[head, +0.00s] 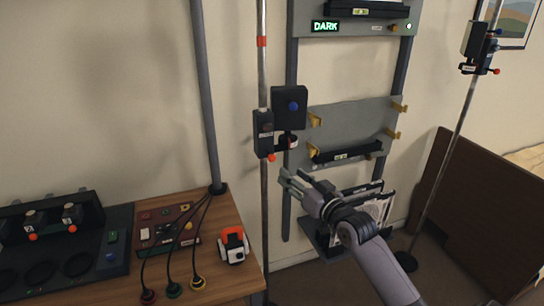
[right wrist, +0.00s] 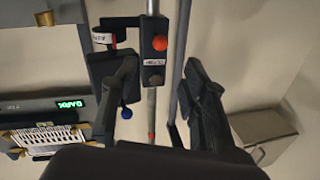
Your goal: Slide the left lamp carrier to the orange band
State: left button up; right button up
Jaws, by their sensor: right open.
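The left lamp carrier (head: 264,135) is a dark block on a thin upright metal pole (head: 264,210), with a red-orange knob low on it. A black lamp head (head: 289,105) with a blue knob sits at its right. The orange band (head: 262,42) is on the same pole, well above the carrier. My right gripper (head: 289,180) is open and empty, just below and right of the carrier. In the right wrist view the carrier (right wrist: 154,55) appears upside down beyond the open fingers (right wrist: 160,75), apart from them. My left gripper is not in view.
A grey rack (head: 350,120) with brass hooks and a "DARK" display stands close behind at right. A wooden table (head: 215,210) with a control panel and cables is at left. Another pole with a lamp carrier (head: 475,45) is at far right.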

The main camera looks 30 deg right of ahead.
aim_at(274, 159)
jog(key=w, duration=0.4)
jog(key=w+p, duration=0.1)
jog(key=w, duration=0.6)
jog(key=shift+w+d, duration=0.25)
jog(key=shift+w, duration=0.15)
grip_shut()
jog(key=shift+p, duration=0.3)
